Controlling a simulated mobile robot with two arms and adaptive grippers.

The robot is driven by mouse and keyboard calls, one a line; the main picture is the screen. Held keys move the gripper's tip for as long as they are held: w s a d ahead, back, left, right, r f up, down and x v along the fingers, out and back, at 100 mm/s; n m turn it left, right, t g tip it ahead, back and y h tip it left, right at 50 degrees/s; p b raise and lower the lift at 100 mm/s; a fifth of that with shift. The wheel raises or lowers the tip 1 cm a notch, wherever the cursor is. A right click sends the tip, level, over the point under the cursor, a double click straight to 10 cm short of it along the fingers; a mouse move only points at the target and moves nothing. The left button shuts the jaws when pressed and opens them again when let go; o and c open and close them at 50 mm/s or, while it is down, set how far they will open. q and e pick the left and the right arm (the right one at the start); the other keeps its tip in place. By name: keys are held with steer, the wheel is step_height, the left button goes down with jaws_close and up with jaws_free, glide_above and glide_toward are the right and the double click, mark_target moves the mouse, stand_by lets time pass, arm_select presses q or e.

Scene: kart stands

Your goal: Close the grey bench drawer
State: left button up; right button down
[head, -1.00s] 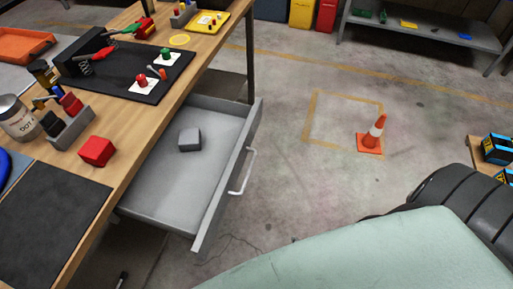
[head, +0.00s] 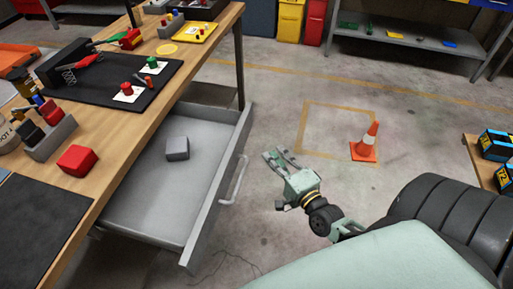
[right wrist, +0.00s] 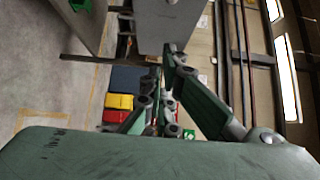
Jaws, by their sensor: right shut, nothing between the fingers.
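The grey bench drawer (head: 212,200) is pulled out from under the wooden bench in the head view. Its front panel faces right and carries a pale bar handle (head: 234,182). A small grey block (head: 177,149) lies inside the drawer. My right gripper (head: 273,156) is to the right of the handle, apart from it, with its fingers pointing up and left. It is shut and holds nothing. Its fingers also show in the right wrist view (right wrist: 163,75). My left gripper is not in view.
The wooden bench (head: 205,50) holds a black mat, a red block (head: 77,160) and several small parts. An orange cone (head: 366,143) stands on the floor to the right. A grey shelf (head: 410,42) is at the back. The floor between drawer and cone is clear apart from my arm.

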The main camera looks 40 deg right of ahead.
steer(key=w+a, duration=0.2)
steer(key=w, duration=0.5)
steer(key=shift+a, duration=0.15)
steer(key=shift+a, duration=0.1)
